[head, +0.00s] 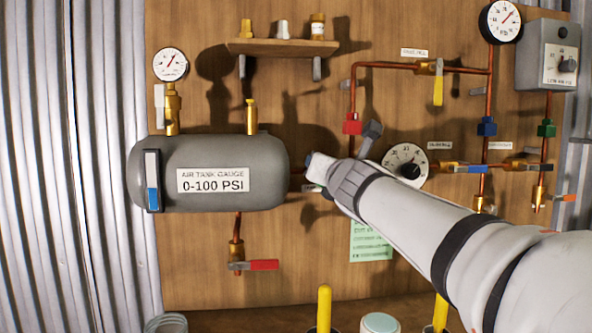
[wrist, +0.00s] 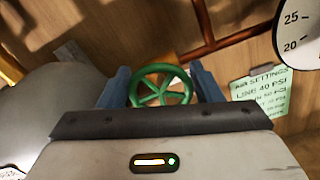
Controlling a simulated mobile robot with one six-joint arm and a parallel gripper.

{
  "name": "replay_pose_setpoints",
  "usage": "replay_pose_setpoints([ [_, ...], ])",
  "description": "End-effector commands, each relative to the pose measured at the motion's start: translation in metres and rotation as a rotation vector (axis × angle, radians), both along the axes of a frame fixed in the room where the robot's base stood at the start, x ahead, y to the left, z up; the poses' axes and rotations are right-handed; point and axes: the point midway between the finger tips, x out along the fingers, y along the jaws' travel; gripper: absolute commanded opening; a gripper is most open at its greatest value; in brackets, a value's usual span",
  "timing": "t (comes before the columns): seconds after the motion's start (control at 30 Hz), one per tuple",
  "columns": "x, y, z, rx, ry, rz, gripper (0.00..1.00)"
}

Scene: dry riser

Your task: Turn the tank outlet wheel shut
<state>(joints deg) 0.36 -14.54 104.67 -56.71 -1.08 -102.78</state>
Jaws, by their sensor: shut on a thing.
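The tank outlet wheel is a green spoked handwheel (wrist: 161,86), seen in the wrist view between the two blue fingers of my gripper (wrist: 163,88). The fingers are shut on the wheel, one on each side of its rim. In the head view my gripper (head: 318,168) is at the right end of the grey air tank (head: 215,155), and the wheel is hidden behind my gripper and wrist. The tank also shows at the left of the wrist view (wrist: 50,120). An orange-brown part shows just behind the wheel.
A round dial (head: 405,165) is close to the right of my wrist. Copper pipes with a red fitting (head: 352,125) run above. A green settings note (head: 371,242) hangs below my arm. A red-handled valve (head: 262,265) is under the tank. Yellow handles (head: 324,305) stand at the bottom.

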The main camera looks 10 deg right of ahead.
Motion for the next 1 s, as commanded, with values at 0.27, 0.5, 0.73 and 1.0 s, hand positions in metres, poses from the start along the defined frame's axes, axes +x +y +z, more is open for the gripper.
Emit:
replay_pose_setpoints([
  [0.27,0.001,0.004,-0.006,0.034,0.016,-0.017,0.36],
  [0.5,0.001,0.004,-0.009,0.181,0.023,-0.016,0.36],
  [0.73,0.001,0.003,-0.011,0.393,0.029,-0.019,0.36],
  [1.0,0.001,0.002,-0.014,0.649,0.033,-0.025,0.36],
])
